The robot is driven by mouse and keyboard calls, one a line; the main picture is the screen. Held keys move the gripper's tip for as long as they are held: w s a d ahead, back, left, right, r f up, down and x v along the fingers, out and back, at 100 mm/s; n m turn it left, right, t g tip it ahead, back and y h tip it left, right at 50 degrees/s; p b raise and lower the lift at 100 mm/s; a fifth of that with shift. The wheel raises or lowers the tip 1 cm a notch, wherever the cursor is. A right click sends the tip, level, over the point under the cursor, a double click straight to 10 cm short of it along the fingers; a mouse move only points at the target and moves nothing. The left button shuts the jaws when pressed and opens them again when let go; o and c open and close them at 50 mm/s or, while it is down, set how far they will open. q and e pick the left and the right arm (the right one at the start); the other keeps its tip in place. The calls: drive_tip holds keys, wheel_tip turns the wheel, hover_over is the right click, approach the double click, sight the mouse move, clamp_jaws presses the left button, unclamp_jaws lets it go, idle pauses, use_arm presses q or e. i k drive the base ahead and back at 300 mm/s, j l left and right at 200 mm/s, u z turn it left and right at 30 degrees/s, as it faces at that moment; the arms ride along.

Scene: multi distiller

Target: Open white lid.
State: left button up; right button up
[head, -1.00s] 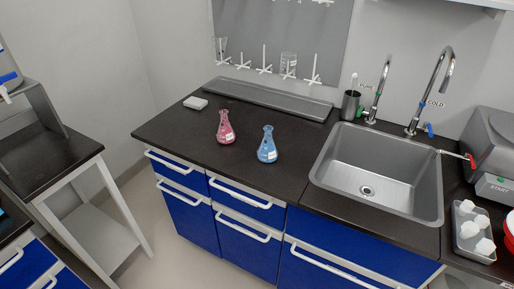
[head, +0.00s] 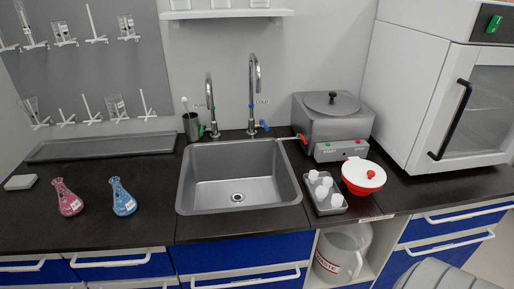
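The white lid (head: 358,169) with a round red knob lies on a red bowl (head: 365,191) on the black counter, right of the sink in the head view. The lid looks closed on the bowl. Neither of my grippers shows in the head view.
A tray (head: 324,207) with several white bottles stands just left of the bowl. A grey distiller (head: 334,116) stands behind it and a white cabinet oven (head: 442,85) to the right. The sink (head: 238,205) and two flasks, pink (head: 68,200) and blue (head: 122,199), are further left.

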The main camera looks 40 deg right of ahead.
sight(364, 173)
drive_tip(key=z, duration=2)
